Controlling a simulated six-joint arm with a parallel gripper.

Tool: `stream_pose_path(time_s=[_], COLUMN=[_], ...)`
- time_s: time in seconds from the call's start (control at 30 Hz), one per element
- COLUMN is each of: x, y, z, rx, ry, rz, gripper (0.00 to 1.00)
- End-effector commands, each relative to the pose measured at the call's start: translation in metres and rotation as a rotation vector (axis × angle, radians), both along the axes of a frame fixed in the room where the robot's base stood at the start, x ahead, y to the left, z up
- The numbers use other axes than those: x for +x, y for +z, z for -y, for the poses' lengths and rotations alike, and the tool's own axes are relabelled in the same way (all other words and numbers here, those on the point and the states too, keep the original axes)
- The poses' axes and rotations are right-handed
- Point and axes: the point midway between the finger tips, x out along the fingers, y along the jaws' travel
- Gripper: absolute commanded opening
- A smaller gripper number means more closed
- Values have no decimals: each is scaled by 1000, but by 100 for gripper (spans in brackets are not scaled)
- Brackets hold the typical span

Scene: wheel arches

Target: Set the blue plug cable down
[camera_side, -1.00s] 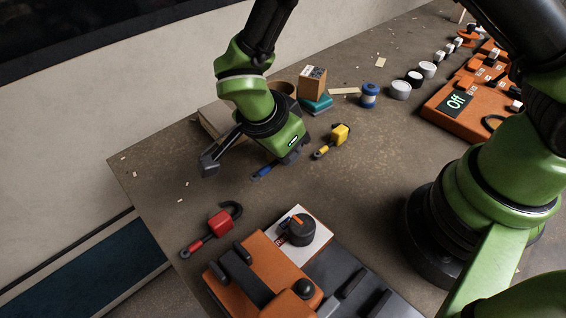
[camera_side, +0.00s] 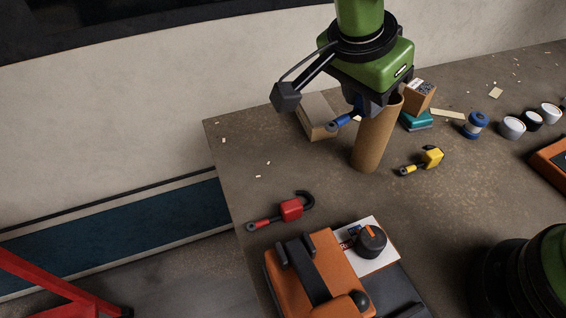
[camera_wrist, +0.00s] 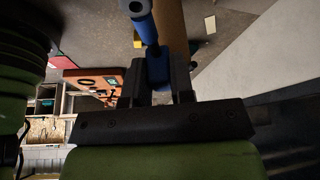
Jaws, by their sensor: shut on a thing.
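The blue plug cable (camera_side: 342,121) is in my gripper (camera_side: 362,106), raised above the table beside the upper part of a brown cardboard tube. Its blue and grey cable end sticks out to the lower left in the side view. In the wrist view, the blue plug cable (camera_wrist: 154,66) sits between the fingers of my gripper (camera_wrist: 158,88), its cable end pointing up the picture. The gripper is shut on its plug body, which the fingers partly hide in the side view.
The cardboard tube (camera_side: 374,145) stands upright close to the gripper; contact is unclear. A yellow plug (camera_side: 432,157) lies to its right and a red plug (camera_side: 291,210) to the front left. Bare table lies between.

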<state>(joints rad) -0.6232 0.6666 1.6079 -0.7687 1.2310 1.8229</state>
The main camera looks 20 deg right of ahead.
Motion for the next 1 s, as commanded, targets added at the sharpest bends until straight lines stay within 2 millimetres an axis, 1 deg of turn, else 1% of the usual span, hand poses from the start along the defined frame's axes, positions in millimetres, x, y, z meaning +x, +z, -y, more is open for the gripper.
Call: stream_pose_path(time_s=[0.03,0.2,0.3,0.4,0.53,0.67,0.9,1.0], x=[11,52,69,80,88,91,91,91], y=[-9,-35,-47,-55,-61,-67,-110,-120], z=[-12,-57,-79,-94,-107,-112,-113,-113], rx=[-1,-1,1,1,0,0,0,0], ry=[125,640,889,1067,1212,1277,1292,1289], rz=[-1,1,1,1,2,-2,-6,-4], gripper=[0,0,0,0,0,0,0,0])
